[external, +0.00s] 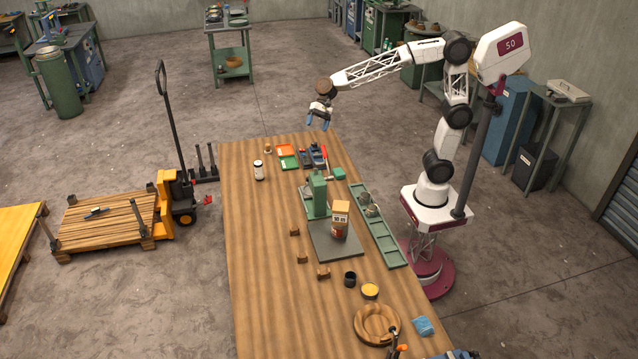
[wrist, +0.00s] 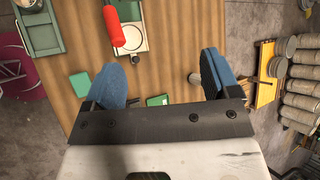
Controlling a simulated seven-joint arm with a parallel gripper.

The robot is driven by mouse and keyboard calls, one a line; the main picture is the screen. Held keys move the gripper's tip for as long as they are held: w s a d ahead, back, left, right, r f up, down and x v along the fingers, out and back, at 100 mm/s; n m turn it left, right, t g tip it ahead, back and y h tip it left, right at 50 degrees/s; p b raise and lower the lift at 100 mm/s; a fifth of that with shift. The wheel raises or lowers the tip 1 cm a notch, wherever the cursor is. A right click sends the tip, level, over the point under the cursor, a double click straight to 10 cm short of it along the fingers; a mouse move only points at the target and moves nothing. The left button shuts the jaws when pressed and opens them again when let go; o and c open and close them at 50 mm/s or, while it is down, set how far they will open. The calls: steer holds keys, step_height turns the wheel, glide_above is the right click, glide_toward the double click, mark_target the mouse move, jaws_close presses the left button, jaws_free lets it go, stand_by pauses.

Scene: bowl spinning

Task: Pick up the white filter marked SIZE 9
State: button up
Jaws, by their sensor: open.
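A small white cylinder with a dark band (external: 259,171) stands upright near the left edge of the wooden table in the external view. It is the likeliest match for the white filter, but its marking is too small to read. My gripper (external: 319,119) hangs in the air at the far end of the table, to the right of the cylinder and apart from it. In the wrist view my gripper (wrist: 165,70) has its two blue fingers wide apart with nothing between them. A small pale object (wrist: 194,78) shows beside the right finger; I cannot tell what it is.
The table (external: 260,290) holds orange and green trays (external: 287,151), a green press (external: 318,197), a brown box (external: 340,217), a long green tray (external: 378,235) and a wooden ring (external: 360,322). A pallet truck (external: 172,195) stands left. The table's left strip is mostly clear.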

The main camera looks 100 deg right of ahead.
steer(key=w+d+f+m+t+y, duration=0.1)
steer(key=w+d+f+m+t, duration=0.2)
steer(key=w+d+m, duration=0.55)
steer(key=w+d+f+m+t+y, duration=0.1)
steer(key=w+d+f+m+t, duration=0.15)
steer(key=w+d, duration=0.95)
glide_toward(258, 168)
steer(key=shift+w+d+f+m, duration=0.15)
steer(key=shift+w+d+f, duration=0.1)
steer(key=shift+f, duration=0.25)
steer(key=shift+w+d+f+m, duration=0.15)
steer(key=shift+w+f, duration=0.15)
steer(key=shift+f, duration=0.2)
steer(key=shift+x, duration=1.3)
steer(key=shift+x, duration=2.6)
steer(key=shift+f, duration=0.1)
